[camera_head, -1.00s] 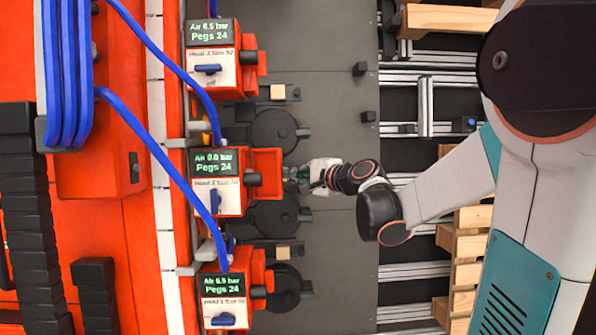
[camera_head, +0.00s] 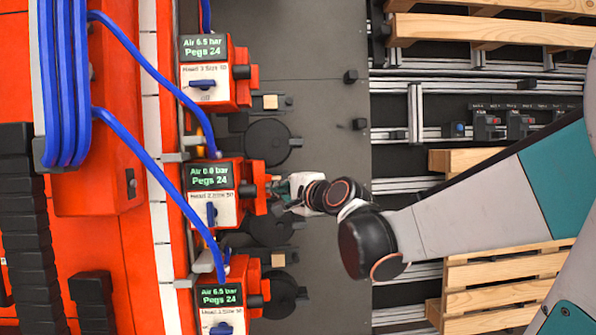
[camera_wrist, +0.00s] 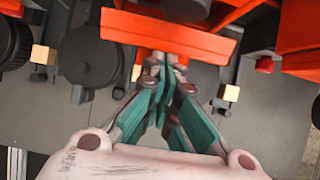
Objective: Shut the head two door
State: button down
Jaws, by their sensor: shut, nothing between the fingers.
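Head two (camera_head: 212,192) is the middle orange unit on the line, its display reading Air 0.0 bar, Pegs 24. Its orange door (camera_head: 259,180) is on the unit's right side, close to the body; whether it is fully shut I cannot tell. In the wrist view the door (camera_wrist: 168,33) is a wide orange panel across the top. My gripper (camera_head: 272,187) is shut and empty, its tips at the door's outer face. In the wrist view my gripper (camera_wrist: 163,68) is just below the panel's lower edge; contact is hard to tell. The blue handle (camera_head: 211,213) on head two stands upright.
A similar head (camera_head: 208,75) stands above and another (camera_head: 222,298) below, both reading Air 6.5 bar with level blue handles. Blue hoses (camera_head: 150,150) cross the orange frame. Wooden pallets (camera_head: 500,285) lie at the right.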

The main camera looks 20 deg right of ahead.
jog(key=shift+s+a+r, duration=0.35)
jog(key=shift+s+a, duration=0.35)
jog(key=shift+a, duration=0.1)
jog(key=shift+s, duration=0.15)
